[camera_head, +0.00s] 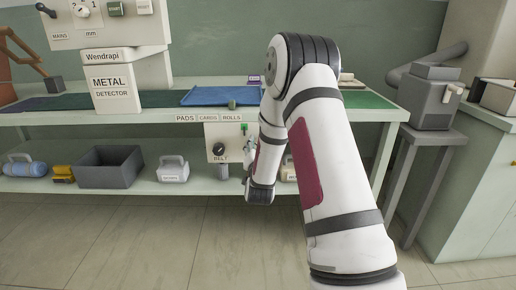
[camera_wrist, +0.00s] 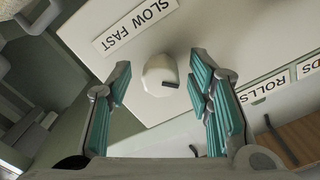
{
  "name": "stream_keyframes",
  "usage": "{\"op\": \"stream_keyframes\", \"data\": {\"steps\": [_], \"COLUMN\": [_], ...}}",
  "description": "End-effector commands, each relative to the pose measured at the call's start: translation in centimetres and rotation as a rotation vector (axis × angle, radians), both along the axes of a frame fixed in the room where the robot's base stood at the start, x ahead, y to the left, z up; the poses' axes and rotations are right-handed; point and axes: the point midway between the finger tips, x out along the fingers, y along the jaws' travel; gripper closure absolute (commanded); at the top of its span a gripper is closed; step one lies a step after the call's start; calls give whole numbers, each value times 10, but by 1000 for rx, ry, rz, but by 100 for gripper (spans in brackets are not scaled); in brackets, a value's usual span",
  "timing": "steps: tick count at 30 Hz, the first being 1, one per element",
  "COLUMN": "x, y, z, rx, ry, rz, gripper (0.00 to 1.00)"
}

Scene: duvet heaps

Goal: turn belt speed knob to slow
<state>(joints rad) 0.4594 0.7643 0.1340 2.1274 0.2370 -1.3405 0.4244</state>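In the wrist view a cream round knob (camera_wrist: 158,72) stands out from a pale panel, with a short dark mark on its lower right side. A "SLOW FAST" label (camera_wrist: 135,24) lies above it in that picture, on the side away from the mark. My gripper (camera_wrist: 165,95) is open, its teal-padded fingers to the left and right of the knob and apart from it. In the head view the belt control box (camera_head: 230,145), marked "BELT", hangs under the bench edge and carries a dark knob (camera_head: 218,149). My gripper (camera_head: 248,167) is beside the box, partly hidden by my arm.
The "PADS CARDS ROLLS" strip (camera_head: 208,118) runs along the bench edge above the box. A grey machine (camera_head: 430,98) stands to the right.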

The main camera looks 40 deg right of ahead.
Motion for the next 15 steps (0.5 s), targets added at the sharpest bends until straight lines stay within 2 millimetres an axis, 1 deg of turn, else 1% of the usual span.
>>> {"op": "stream_keyframes", "data": {"steps": [9,11,15], "x": [-2,-6,-24], "y": [1,4,17], "z": [1,1,1], "rx": [0,-1,0], "ry": [-2,-3,-1], "rz": [0,1,2], "gripper": [52,52,52]}}
